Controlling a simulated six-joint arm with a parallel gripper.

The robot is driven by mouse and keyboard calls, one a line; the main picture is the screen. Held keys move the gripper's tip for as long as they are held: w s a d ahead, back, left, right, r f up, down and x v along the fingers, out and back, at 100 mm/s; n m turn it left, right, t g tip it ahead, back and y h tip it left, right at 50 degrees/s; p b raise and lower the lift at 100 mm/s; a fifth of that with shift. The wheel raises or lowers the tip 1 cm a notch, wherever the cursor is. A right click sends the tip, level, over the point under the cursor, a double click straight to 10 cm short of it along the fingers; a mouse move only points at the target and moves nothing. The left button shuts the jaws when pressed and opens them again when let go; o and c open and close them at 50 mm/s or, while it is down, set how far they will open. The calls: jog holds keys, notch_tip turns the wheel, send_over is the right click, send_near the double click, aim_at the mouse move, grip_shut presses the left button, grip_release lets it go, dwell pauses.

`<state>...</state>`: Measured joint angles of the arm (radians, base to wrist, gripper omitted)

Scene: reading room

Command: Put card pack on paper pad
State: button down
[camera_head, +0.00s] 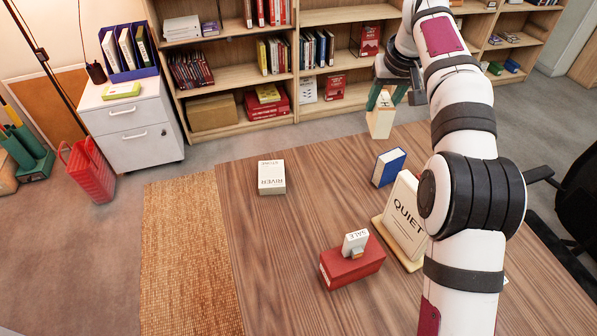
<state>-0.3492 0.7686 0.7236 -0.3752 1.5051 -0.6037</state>
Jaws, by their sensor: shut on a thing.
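My gripper (386,97) has green fingers and is shut on a cream, box-like thing (380,121). It holds this upright by its top, at the table's far edge in the picture. I cannot tell whether this is the card pack, or how high it is above the table. No thing is clearly marked as a paper pad. A thick white block lettered RIVEN STONE (271,177) lies flat on the table's left part, apart from my gripper. My arm hides part of the table's right side.
On the wooden table (290,228) stand a blue-and-white book (388,167), a QUIET sign (405,218) and a red box (352,264) with a SALE card (355,242). Bookshelves (237,76) stand behind. The table's middle is clear.

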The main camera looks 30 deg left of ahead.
jog(key=s+a+n+y, duration=0.1)
jog(key=s+a+n, duration=0.3)
jog(key=a, duration=0.8)
send_over(274, 181)
jog(key=shift+m+g, duration=0.3)
jog(key=shift+m, duration=0.1)
notch_tip(274, 181, down, 22)
jog(key=shift+f, duration=0.1)
jog(key=shift+f, duration=0.1)
jog(key=shift+c, duration=2.2)
grip_release()
